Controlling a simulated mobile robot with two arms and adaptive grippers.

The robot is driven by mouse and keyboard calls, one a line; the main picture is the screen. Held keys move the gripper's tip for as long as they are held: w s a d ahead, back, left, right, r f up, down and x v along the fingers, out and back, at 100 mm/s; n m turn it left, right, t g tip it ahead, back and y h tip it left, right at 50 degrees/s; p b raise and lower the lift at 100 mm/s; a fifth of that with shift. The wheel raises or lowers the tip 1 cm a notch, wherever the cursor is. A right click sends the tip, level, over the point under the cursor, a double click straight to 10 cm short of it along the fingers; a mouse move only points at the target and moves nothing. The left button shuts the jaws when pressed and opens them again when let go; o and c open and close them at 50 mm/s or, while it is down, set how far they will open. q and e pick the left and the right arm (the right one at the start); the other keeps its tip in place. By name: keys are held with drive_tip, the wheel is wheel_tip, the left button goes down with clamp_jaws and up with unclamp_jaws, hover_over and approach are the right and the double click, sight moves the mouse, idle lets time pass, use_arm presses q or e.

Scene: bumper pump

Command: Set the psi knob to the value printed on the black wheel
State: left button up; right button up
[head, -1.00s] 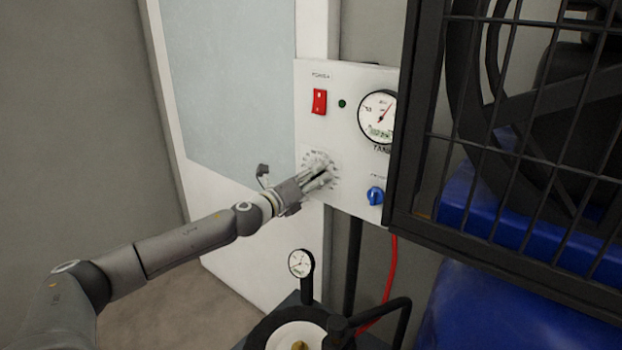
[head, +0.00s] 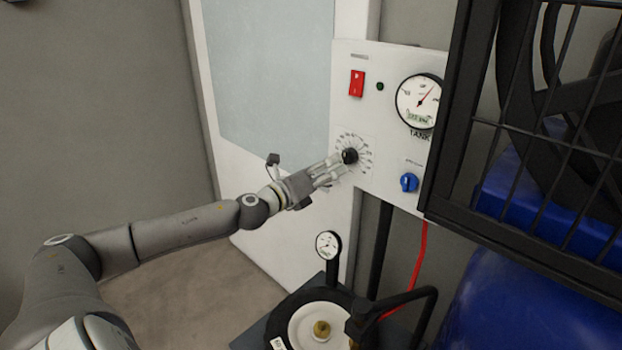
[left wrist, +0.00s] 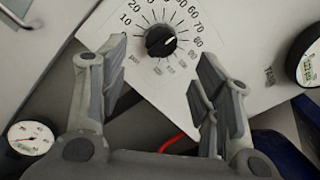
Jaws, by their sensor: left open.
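The psi knob (head: 349,156) is a small black knob on the white control panel, ringed by a printed number scale. In the left wrist view the knob (left wrist: 160,41) sits between and beyond the fingertips, with numbers from 10 to 90 legible around it. A light mark shows on its face; I cannot read its exact setting. My left gripper (head: 337,172) is open, fingers toward the panel, apart from the knob; it also shows in the left wrist view (left wrist: 160,62). The black wheel (head: 263,322) lies at the bottom, with a white rim; its printed value is not readable.
The panel also carries a red switch (head: 356,83), a tank gauge (head: 420,101) and a blue knob (head: 409,182). A dark mesh cage (head: 447,120) stands close on the right. A small gauge (head: 328,245) stands beside the wheel. A red hose (head: 421,262) hangs below the panel.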

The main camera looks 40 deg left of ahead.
use_arm(q)
drive_tip(key=shift+s+a, duration=0.15)
drive_tip(key=shift+s, duration=2.4)
